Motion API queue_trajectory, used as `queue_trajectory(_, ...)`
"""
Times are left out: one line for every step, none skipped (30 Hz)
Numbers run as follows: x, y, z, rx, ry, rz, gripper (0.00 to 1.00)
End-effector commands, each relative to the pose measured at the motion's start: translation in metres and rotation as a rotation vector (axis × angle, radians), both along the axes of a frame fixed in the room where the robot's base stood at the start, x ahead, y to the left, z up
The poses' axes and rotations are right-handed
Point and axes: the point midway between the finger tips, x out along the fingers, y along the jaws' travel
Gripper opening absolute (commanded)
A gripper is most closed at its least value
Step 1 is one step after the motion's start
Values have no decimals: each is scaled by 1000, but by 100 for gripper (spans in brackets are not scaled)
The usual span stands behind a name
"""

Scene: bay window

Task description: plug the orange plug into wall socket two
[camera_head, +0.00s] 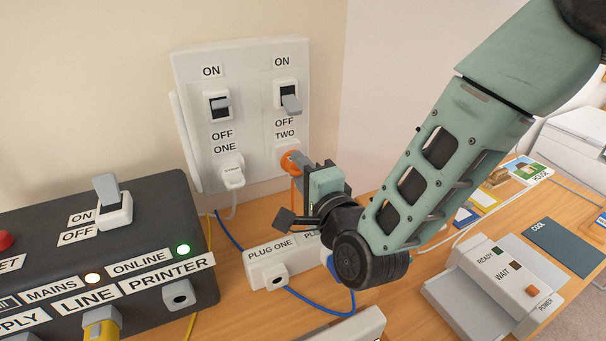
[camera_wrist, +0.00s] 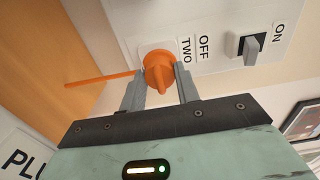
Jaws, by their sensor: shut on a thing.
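The orange plug (camera_head: 291,163) is at the wall plate (camera_head: 184,66), at the socket under the label TWO. My gripper (camera_head: 300,168) is shut on it. In the wrist view the orange plug (camera_wrist: 158,72) sits between my two fingers (camera_wrist: 160,88), against the socket face, with its orange cord running to the left. I cannot tell how deep its pins are in. The switch (camera_head: 290,100) above TWO has its lever pointing down, towards OFF. A white plug (camera_head: 231,172) is in socket ONE, and the switch (camera_head: 219,104) above it has its lever sticking out.
A dark box (camera_head: 150,215) with labelled sockets and lamps stands at left. A white strip (camera_head: 268,262) marked PLUG ONE lies below my gripper, with a blue cable (camera_head: 312,304) near it. A grey READY/WAIT unit (camera_head: 505,270) and cards stand at right.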

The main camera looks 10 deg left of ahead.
Motion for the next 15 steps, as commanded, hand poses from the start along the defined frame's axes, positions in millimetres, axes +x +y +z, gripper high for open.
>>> queue_trajectory(1, 1, 0, 1, -1, 0, 4)
queue_trajectory(2, 1, 0, 1, -1, 0, 4)
queue_trajectory(2, 2, 0, 1, -1, 0, 4)
queue_trajectory(3, 2, 0, 1, -1, 0, 4)
queue_trajectory(4, 3, 0, 1, -1, 0, 4)
queue_trajectory(4, 3, 0, 1, -1, 0, 4)
queue_trajectory(5, 4, 0, 1, -1, 0, 4)
queue_trajectory(6, 4, 0, 1, -1, 0, 4)
queue_trajectory(6, 5, 0, 1, -1, 0, 4)
queue_trajectory(7, 5, 0, 1, -1, 0, 4)
queue_trajectory(7, 6, 0, 1, -1, 0, 4)
queue_trajectory(8, 6, 0, 1, -1, 0, 4)
queue_trajectory(9, 7, 0, 1, -1, 0, 4)
queue_trajectory(9, 7, 0, 1, -1, 0, 4)
queue_trajectory(10, 7, 0, 1, -1, 0, 4)
